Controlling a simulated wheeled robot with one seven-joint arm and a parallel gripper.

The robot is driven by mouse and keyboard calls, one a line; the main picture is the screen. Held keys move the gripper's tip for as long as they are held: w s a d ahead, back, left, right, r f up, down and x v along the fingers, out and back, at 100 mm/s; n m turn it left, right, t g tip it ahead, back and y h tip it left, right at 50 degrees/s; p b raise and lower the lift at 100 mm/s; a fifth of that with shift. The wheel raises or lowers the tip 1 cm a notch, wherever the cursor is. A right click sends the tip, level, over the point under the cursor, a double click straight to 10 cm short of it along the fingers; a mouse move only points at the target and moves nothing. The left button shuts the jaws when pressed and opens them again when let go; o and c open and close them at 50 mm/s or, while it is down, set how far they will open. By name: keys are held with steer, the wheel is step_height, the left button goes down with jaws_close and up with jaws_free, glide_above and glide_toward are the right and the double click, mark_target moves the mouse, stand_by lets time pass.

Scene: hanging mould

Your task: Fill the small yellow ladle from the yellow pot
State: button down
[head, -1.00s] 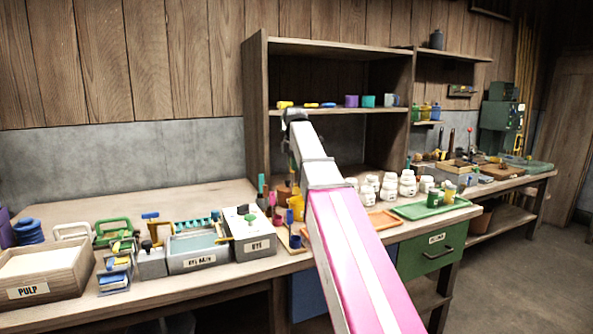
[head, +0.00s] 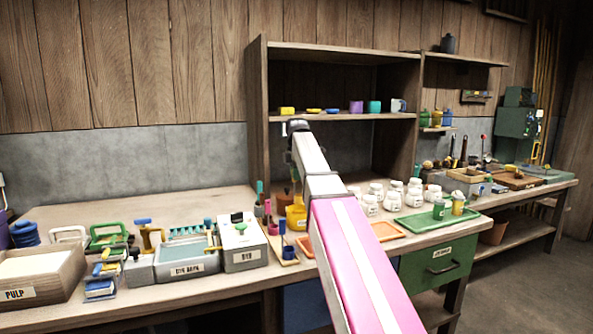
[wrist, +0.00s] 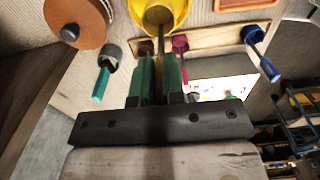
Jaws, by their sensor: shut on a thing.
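The yellow pot (head: 296,216) stands on the bench beside my arm, partly covered by it in the head view. In the wrist view the yellow pot (wrist: 181,10) is at the top edge, its opening partly cut off. My gripper (wrist: 159,72) has its green fingers shut on a narrow, dull shaft (wrist: 161,44), apparently the handle of the small yellow ladle. The shaft reaches up to the pot's opening. The ladle's bowl is not clear to see, nor whether it holds anything. In the head view my arm hides the gripper.
Close by are a teal-handled tool (wrist: 103,82), a pink ladle (wrist: 180,44) and a blue ladle (wrist: 254,36). A round brown lid-like disc (wrist: 78,20) lies left. The dye box (head: 241,245) is left of the pot; white jars (head: 376,190) and a green tray (head: 428,220) are right.

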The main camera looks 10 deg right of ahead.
mark_target(297, 195)
steer(key=shift+f, duration=4.6)
steer(key=shift+r, duration=0.15)
steer(key=shift+r, duration=3.85)
